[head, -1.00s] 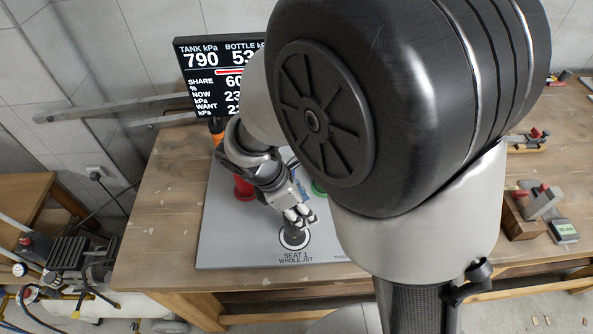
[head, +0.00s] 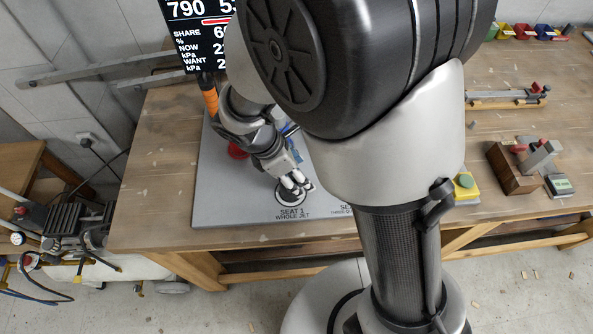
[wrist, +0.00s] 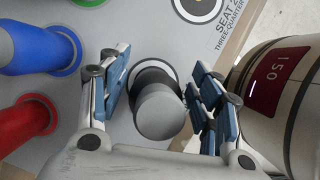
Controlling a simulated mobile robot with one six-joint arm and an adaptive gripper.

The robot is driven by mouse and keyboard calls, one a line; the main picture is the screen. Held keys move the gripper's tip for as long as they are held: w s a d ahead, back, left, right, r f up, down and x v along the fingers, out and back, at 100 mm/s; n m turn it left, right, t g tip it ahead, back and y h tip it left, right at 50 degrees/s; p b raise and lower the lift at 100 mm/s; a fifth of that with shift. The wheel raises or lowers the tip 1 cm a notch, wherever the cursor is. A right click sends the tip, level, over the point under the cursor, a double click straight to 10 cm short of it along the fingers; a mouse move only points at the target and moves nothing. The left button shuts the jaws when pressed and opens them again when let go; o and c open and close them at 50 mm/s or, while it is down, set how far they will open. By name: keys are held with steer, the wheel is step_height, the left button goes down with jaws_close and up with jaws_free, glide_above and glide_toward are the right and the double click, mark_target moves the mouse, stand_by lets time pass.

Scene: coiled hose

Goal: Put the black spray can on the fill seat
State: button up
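The black spray can (wrist: 160,110) stands upright at seat 1 on the grey plate, with its grey end toward the wrist camera. Part of the white seat ring (wrist: 151,64) shows around its base. In the head view the seat ring (head: 290,203) shows under my gripper, and the can is mostly hidden by the fingers. My gripper (head: 298,184) is over seat 1. In the wrist view its fingers (wrist: 162,95) are apart on both sides of the can, with a visible gap on the left and very little on the right.
A red cylinder (wrist: 22,122) and a blue cylinder (wrist: 42,45) stand on the grey plate (head: 222,205) beside my gripper. A display (head: 195,35) stands behind. A wooden block (head: 512,168) and a small meter (head: 560,185) sit on the bench at right.

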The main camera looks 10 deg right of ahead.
stand_by(0.3)
steer(key=p+v, duration=0.5)
steer(key=v, duration=0.7)
steer(key=s+d+r+m+t+y, duration=0.3)
steer(key=s+d+r+m, duration=0.9)
steer(key=m, duration=0.8)
steer(key=shift+s+d+r+m+t+y, duration=0.35)
steer(key=shift+d+r+y, duration=0.2)
steer(key=shift+d, duration=0.25)
